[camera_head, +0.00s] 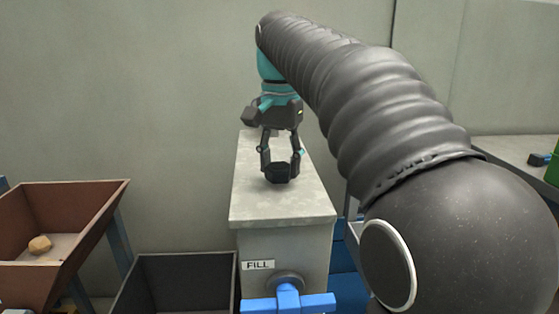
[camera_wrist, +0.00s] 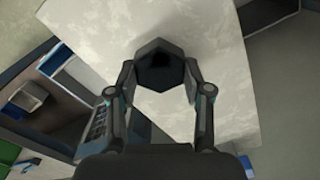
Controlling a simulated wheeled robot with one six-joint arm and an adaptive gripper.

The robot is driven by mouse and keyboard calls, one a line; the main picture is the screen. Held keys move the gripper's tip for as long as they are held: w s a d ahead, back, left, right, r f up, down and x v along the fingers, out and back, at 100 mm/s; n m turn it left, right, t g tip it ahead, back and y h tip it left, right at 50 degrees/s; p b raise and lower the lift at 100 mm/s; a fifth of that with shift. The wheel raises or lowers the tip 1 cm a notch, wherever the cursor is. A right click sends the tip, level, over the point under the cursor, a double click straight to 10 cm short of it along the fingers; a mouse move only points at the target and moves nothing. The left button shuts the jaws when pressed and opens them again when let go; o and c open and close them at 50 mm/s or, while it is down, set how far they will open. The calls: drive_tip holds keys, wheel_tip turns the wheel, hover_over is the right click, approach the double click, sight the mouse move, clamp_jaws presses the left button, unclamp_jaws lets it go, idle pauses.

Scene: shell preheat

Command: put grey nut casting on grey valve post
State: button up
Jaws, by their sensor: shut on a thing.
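The grey nut casting (camera_head: 279,176) is a dark, hexagonal ring. In the wrist view, the nut casting (camera_wrist: 160,80) shows a dark hole in its middle. My gripper (camera_head: 281,166) has its two fingers closed on opposite sides of the nut. In the wrist view, the fingertips of my gripper (camera_wrist: 164,85) press on its left and right. The grey valve post (camera_head: 254,205) is a pale block with a flat top, a FILL label and a blue valve handle on its front. The nut is over that top; I cannot tell whether it touches.
A brown hopper (camera_head: 75,235) with a tan lump (camera_head: 40,244) in it stands at the left. A dark open bin (camera_head: 180,262) is beside the post. A grey counter (camera_head: 505,150) is at the right. The post's top around the nut is clear.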

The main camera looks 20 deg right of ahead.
drive_tip(key=shift+f+b, duration=0.35)
drive_tip(key=shift+f, duration=0.25)
drive_tip(key=o, duration=1.4)
